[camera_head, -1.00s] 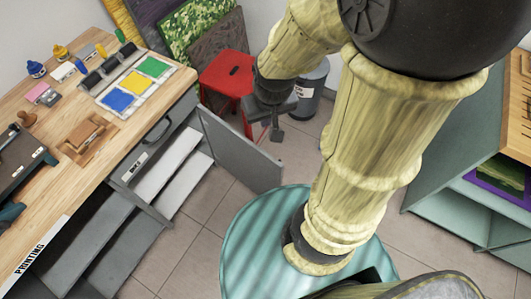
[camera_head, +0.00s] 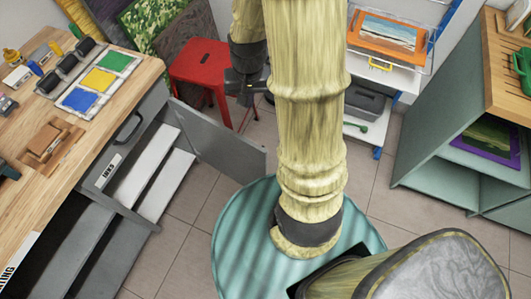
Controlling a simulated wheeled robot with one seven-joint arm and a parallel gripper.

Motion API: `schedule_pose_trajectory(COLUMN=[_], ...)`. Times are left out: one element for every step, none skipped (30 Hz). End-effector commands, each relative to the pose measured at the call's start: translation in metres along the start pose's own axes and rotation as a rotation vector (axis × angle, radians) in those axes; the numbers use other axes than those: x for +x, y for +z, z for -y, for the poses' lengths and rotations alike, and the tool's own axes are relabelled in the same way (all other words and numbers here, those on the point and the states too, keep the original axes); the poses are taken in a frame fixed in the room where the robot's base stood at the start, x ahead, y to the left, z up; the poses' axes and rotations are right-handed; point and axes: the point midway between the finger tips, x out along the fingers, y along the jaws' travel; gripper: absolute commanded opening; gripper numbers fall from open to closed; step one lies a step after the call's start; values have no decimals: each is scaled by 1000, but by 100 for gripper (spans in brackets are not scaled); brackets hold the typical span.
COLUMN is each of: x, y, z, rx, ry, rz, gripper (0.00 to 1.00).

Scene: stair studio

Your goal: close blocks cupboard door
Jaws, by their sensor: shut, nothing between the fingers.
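The grey cupboard door (camera_head: 218,138) stands wide open, swung out from the right end of the wooden-topped workbench. The open cupboard (camera_head: 128,205) shows pale shelves inside, below a drawer with a dark handle. A small label (camera_head: 108,170) sits on its front, too small to read surely. My gripper (camera_head: 246,97) hangs above and beyond the door's upper edge, near the red stool, and looks apart from the door. It is shut and empty. My arm partly hides it.
A red stool (camera_head: 203,68) stands behind the door. The workbench top (camera_head: 130,112) holds ink pads and tools. A green shelf unit (camera_head: 425,165) and a white rack (camera_head: 395,72) stand at the right. Tiled floor (camera_head: 190,205) is free before the cupboard.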

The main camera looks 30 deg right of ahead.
Motion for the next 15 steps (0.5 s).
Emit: schedule_pose_trajectory(x=[38,51,69,83,97,117,131,146,165,179,192,206,216,224,232], y=[-10,-16,-23,-28,-32,-38,-42,-45,-50,-52,-54,-57,-58,-60,-61], z=[-11,-16,-24,-29,-35,-43,-49,-55,-64,-70,-76,-82,-87,-91,-95], rx=[74,115,172,213,254,310,351,393,447,486,522,566,597,621,649], ry=[2,2,1,1,0,-1,-2,-4,-6,-7,-9,-11,-13,-15,-16], rz=[33,50,71,88,106,128,144,162,183,199,214,231,243,253,264], gripper=[0,0,0,0,0,0,0,0,0,0,0,0,0,0,0])
